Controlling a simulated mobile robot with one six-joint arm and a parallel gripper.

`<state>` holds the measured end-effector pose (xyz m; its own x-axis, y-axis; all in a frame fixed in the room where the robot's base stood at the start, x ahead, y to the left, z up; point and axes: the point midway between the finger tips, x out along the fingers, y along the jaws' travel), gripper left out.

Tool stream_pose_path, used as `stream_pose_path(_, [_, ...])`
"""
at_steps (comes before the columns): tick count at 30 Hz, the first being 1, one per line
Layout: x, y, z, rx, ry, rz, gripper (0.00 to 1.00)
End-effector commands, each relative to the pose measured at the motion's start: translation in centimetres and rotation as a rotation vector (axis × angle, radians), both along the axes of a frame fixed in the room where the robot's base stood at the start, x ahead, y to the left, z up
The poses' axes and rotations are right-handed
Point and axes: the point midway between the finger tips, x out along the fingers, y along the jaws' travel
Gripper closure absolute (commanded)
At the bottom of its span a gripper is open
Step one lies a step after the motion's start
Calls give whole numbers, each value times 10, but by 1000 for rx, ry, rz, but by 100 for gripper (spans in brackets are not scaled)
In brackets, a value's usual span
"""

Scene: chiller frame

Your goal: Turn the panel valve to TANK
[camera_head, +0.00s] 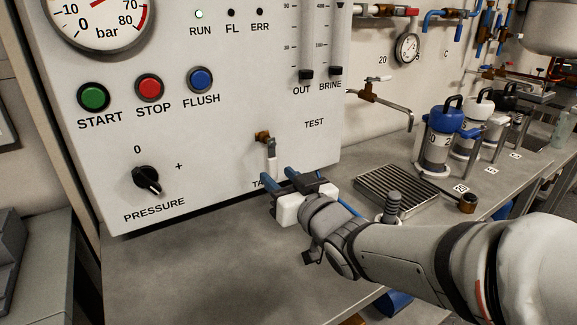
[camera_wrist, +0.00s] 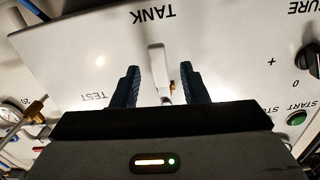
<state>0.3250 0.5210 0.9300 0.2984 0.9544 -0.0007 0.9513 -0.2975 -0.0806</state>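The panel valve has a brass body (camera_head: 262,137) and a pale lever (camera_head: 271,156) on the front of the white panel. The lever hangs down toward the TANK label, which my gripper partly hides in the head view; the TEST label (camera_head: 314,123) is to the right. In the wrist view, which is upside down, the lever (camera_wrist: 156,62) points at the TANK label (camera_wrist: 155,14). My gripper (camera_head: 278,174) is open just in front of the lower panel. In the wrist view its dark blue fingers stand on either side of the lever, with gaps visible on both sides.
The panel carries a pressure knob (camera_head: 147,179), START, STOP and FLUSH buttons (camera_head: 200,79), and two sliders to the upper right. A drain grate (camera_head: 397,190) and several lidded canisters stand on the bench to the right. The bench below the panel at left is clear.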

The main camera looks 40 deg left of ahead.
Motion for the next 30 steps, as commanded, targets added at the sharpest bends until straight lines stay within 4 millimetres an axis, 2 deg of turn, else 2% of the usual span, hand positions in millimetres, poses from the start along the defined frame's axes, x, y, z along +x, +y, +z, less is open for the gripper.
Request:
stream_pose_path(3, [-4,-20,1,0,1,-2,60])
stream_pose_path(9, [-9,-35,0,-1,1,-1,60])
stream_pose_path(25, [-9,-35,0,-1,1,-1,60])
stream_pose_path(28, [3,-44,6,-23,5,-37,60])
stream_pose_path(30, [22,-62,13,-65,14,-102,60])
